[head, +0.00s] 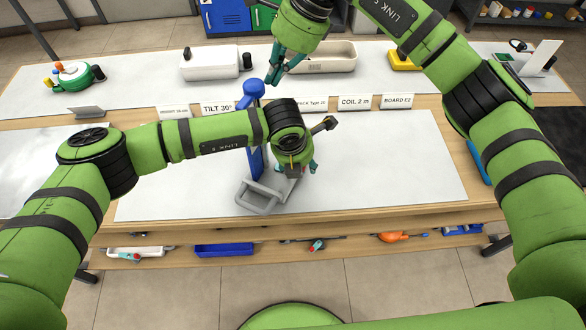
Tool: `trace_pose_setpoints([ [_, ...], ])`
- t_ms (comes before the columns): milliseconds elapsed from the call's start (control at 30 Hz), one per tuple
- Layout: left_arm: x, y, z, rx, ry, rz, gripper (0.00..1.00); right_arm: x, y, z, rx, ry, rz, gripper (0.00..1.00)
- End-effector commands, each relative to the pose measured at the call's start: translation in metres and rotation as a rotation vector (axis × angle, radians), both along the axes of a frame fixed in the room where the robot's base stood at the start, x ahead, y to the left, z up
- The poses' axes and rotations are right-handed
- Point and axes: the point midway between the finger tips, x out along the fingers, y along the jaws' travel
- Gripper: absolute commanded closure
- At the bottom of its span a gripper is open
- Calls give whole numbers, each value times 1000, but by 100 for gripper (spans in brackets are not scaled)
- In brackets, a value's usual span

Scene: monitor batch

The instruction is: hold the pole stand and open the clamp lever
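The pole stand has a blue upright (256,162) and a grey frame-like base (258,208) on the white worktop. A blue clamp-like head (251,90) sits at the top of the pole. My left arm crosses in front of the pole and hides its middle. My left gripper (296,168) points down just right of the pole, above the base; whether it touches the stand is unclear. My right gripper (281,72) points down beside the blue head, slightly above and right of it. Its fingers look apart, with nothing visible between them. I cannot make out a separate lever.
Label cards, including a TILT 30° card (218,108) and a COIL 2 m card (356,102), line the mat's back edge. The mat (400,165) is clear on the right. A lower shelf (350,242) holds small items.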

Motion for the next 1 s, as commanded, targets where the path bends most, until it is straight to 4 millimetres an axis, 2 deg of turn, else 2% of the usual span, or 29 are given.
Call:
trace_pose_setpoints([
  [167,0,1,2,0,-1,-1,47,0,0,0,0,0,0,100],
  [267,-2,2,12,-1,-3,-1,47,0,0,0,0,0,0,100],
  [700,-24,16,94,-1,-3,-1,47,0,0,0,0,0,0,100],
  [833,-28,19,109,-1,-1,0,47,0,0,0,0,0,0,100],
  [1000,-30,20,115,1,-1,0,47,0,0,0,0,0,0,100],
])
